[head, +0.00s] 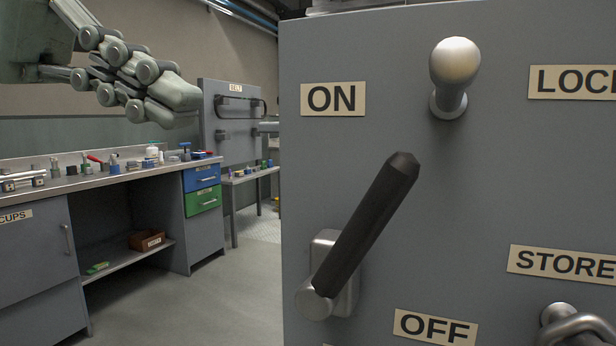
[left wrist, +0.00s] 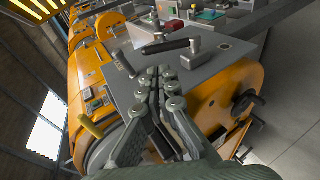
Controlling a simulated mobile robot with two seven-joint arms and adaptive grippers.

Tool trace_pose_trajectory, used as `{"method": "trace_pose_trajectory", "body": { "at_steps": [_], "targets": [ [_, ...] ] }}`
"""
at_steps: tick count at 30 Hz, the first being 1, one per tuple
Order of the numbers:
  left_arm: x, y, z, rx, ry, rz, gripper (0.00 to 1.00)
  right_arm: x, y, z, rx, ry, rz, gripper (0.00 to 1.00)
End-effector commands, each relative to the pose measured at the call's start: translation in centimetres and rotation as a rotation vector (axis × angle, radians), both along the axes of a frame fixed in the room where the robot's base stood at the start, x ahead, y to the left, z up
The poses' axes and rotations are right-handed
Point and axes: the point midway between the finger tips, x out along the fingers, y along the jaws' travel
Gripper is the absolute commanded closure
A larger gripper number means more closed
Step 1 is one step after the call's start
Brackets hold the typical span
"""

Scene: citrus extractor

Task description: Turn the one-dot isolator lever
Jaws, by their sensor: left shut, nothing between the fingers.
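A lever with a black handle (head: 368,222) and a metal hub is mounted on a grey cabinet face (head: 480,190). Its handle slants up and to the right, between an ON plate (head: 333,99) and an OFF plate (head: 435,328). No dot mark shows on it. My left gripper (head: 185,108) is shut and empty at the upper left, apart from the lever. In the left wrist view my left gripper (left wrist: 160,78) points at a grey panel with a black handle (left wrist: 165,46) and another dark handle (left wrist: 124,63). I cannot tell which is the one-dot lever.
A metal knob (head: 453,75) sticks out above the lever. A second handle (head: 575,325) is cut off at the lower right, under a STORE plate (head: 563,263). A workbench (head: 120,176) with small items stands at the left. Floor between is clear.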

Motion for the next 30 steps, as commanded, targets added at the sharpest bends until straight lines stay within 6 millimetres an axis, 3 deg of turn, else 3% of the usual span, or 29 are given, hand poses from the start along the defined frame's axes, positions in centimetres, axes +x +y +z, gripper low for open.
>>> {"method": "trace_pose_trajectory", "body": {
  "at_steps": [9,15,30],
  "targets": [
    [-0.6,-6.0,-3.2,0.004,0.002,-0.003,1.00,0.3,0.0,-0.8,0.003,0.002,0.002,0.60],
    [-0.8,-8.6,-4.5,0.002,0.002,-0.001,1.00,0.4,-0.1,-1.9,0.008,0.006,0.002,0.60],
    [-0.9,-9.6,-5.1,0.001,0.002,0.001,1.00,0.4,0.4,-2.8,0.020,0.012,-0.001,0.60]
  ]
}}
